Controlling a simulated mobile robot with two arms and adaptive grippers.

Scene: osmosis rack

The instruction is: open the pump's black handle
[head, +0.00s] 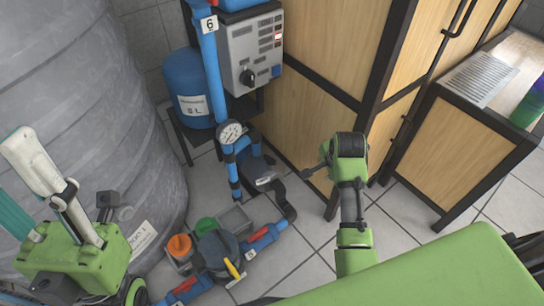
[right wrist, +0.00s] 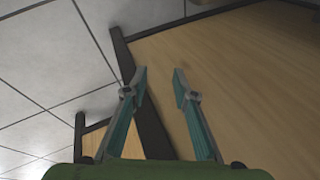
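The pump unit (head: 262,172) stands low at the back middle in the head view, with blue pipes and a round gauge (head: 230,132). A grey control box (head: 252,52) above it carries a black handle-like knob (head: 247,77). I cannot tell for certain whether this is the named black handle. My right gripper (head: 322,160) is right of the pump, apart from it, before the wooden cabinet. In the right wrist view it (right wrist: 160,82) is open, with nothing between its fingers. My left gripper (head: 38,170) is at the left, away from the pump; its opening is unclear.
A large grey tank (head: 85,90) fills the left. A blue vessel (head: 190,85) stands beside the pipes. Wooden cabinets (head: 330,60) stand close on the right. A yellow-handled valve (head: 232,268) and blue pipes lie low in front. Tiled floor shows between pump and cabinet.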

